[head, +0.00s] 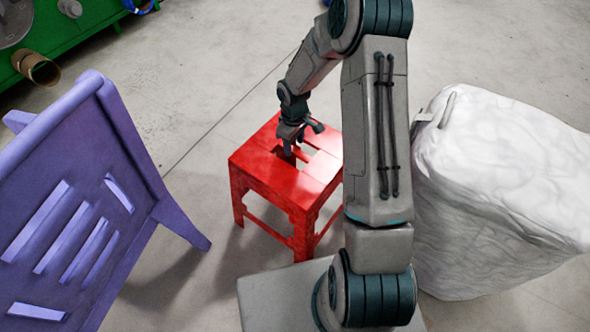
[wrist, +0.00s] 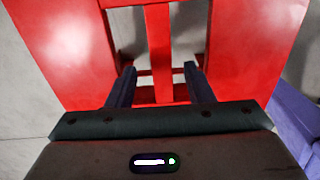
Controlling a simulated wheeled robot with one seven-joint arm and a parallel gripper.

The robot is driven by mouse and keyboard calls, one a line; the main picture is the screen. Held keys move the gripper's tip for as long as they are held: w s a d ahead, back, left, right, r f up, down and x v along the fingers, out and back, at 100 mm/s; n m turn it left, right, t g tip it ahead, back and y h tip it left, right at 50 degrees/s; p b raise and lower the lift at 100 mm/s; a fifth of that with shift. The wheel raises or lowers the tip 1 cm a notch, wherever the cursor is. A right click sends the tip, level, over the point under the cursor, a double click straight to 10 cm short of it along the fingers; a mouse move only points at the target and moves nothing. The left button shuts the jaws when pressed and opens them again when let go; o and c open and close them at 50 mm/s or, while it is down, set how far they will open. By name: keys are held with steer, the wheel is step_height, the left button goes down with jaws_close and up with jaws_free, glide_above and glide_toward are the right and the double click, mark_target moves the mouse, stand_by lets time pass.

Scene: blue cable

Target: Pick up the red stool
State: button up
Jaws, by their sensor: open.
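The red stool (head: 275,178) stands upright on the floor in the middle of the head view, partly hidden on its right by my arm. Its seat has slots with a bar between them. My gripper (head: 293,148) is over the seat, pointing down at the slots. In the wrist view the stool's seat (wrist: 60,45) fills most of the picture. There my gripper (wrist: 160,85) is open, with one finger on each side of the red middle bar (wrist: 158,45). The fingertips appear at the slots; I cannot tell how deep they reach. Nothing is held.
A purple chair (head: 90,200) stands close on the left; part of it shows in the wrist view (wrist: 295,125). A white wrapped bulky object (head: 500,180) stands on the right. A green bench or cart (head: 75,35) with a brown roll (head: 38,68) is at the back left. Floor behind the stool is clear.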

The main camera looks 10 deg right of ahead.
mark_target(295, 150)
steer(key=f, duration=0.1)
steer(key=f+b, duration=0.1)
steer(key=f, duration=0.2)
steer(key=shift+s+d+f+b, duration=0.15)
steer(key=shift+s+f+b, duration=0.1)
steer(key=shift+s+b, duration=0.05)
steer(key=shift+r, duration=0.1)
jaws_close()
steer(key=shift+w, duration=0.1)
stand_by(0.9)
